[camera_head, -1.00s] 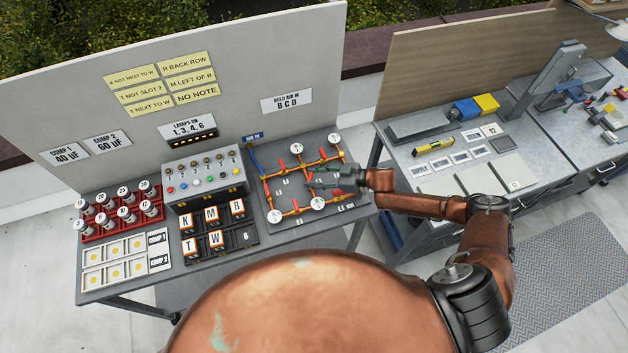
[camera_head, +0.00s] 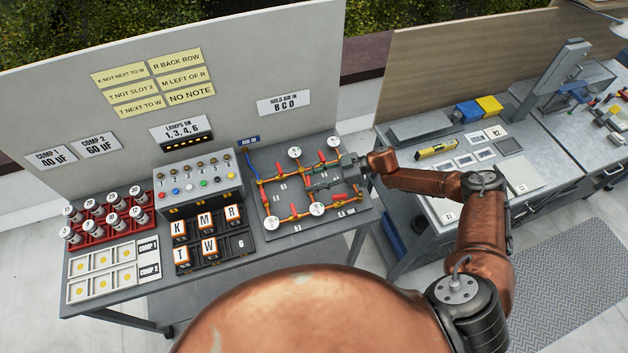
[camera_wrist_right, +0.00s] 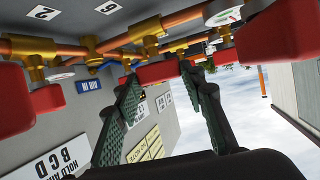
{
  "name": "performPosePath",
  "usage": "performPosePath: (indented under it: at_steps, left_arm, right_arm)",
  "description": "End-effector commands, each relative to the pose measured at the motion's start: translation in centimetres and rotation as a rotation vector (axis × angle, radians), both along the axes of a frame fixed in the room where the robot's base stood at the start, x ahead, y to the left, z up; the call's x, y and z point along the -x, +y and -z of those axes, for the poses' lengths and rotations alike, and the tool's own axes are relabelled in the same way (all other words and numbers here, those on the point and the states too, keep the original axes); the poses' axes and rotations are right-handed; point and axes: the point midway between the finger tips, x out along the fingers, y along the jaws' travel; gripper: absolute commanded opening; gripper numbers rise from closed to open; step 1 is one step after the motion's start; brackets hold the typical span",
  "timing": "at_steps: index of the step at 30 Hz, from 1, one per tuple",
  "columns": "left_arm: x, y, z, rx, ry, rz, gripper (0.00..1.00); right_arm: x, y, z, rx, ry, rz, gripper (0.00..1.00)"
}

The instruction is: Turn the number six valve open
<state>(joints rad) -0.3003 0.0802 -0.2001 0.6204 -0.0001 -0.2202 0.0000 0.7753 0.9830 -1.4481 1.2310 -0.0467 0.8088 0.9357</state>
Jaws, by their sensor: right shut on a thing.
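The grey valve panel (camera_head: 279,199) lies on the left bench, with orange pipes, brass fittings, round white gauges and several red handles. My right gripper (camera_head: 311,185) reaches over the panel from the right. In the right wrist view, its two green-grey fingers (camera_wrist_right: 160,78) are closed about a red valve handle (camera_wrist_right: 157,72). That handle lies crosswise between the fingertips, below brass fittings. Small number plates show upside down there, one looking like a 6 or 9 (camera_wrist_right: 108,8). In the head view, the gripper covers the held handle and its label. My left gripper is not seen.
Left of the panel stand a switch box (camera_head: 200,195), a lettered block tray (camera_head: 240,254) and a red capacitor rack (camera_head: 103,230). A upright white board (camera_head: 230,100) backs the bench. Other red handles (camera_wrist_right: 275,35) sit close beside the gripper. A second bench (camera_head: 430,210) stands right.

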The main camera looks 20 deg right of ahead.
Motion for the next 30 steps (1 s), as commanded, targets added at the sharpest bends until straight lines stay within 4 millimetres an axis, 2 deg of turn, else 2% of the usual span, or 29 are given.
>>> performPosePath:
  at_steps: [4,5,12,22,26,30]
  left_arm:
    - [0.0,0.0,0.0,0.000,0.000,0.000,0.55]
    - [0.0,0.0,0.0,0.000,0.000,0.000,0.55]
    - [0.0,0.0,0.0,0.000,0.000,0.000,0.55]
    - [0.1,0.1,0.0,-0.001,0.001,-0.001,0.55]
    - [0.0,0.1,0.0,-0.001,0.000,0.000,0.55]
    - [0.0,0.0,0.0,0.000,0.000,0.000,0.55]
  right_arm:
    - [-0.2,0.1,-0.2,-0.001,-0.003,0.002,0.13]
    - [-0.2,0.1,-0.2,-0.001,-0.003,0.002,0.39]
    - [0.0,0.0,-0.1,-0.001,-0.002,0.001,0.55]
    - [0.1,-0.4,-0.2,0.000,-0.001,0.002,0.55]
    - [0.4,-1.9,-0.8,0.001,-0.001,0.003,0.55]
    - [0.9,-4.5,-1.9,0.002,-0.001,0.005,0.55]
